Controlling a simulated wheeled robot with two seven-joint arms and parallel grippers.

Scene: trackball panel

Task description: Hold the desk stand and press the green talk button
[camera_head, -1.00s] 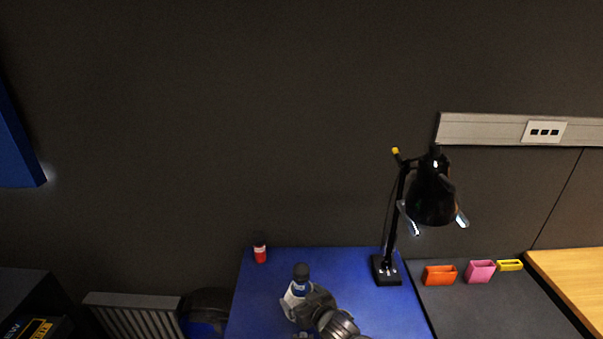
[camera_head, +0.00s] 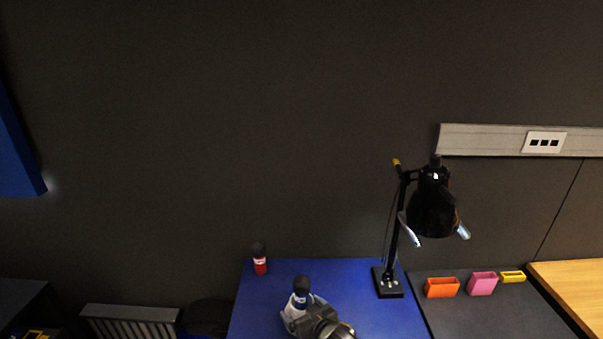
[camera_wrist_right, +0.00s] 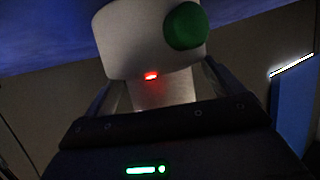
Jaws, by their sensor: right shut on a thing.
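The desk stand (camera_head: 299,301), a pale upright piece with a dark rounded top and a blue band, is on the blue table in the head view. In the right wrist view its pale body (camera_wrist_right: 135,45) fills the top middle, with the round green talk button (camera_wrist_right: 186,25) on its right side and a small red light low on its front. My right gripper (camera_head: 303,318) is shut on the stand's lower part. Its fingers (camera_wrist_right: 165,92) show on both sides of the narrower pale neck in the wrist view. Nothing touches the green button in view. My left gripper is not in view.
A red piece with a dark top (camera_head: 260,262) stands at the blue table's (camera_head: 350,280) back left. A black desk lamp (camera_head: 390,284) stands at its right edge. Orange (camera_head: 442,288), pink (camera_head: 483,284) and yellow (camera_head: 513,277) holders sit on the dark surface to the right.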

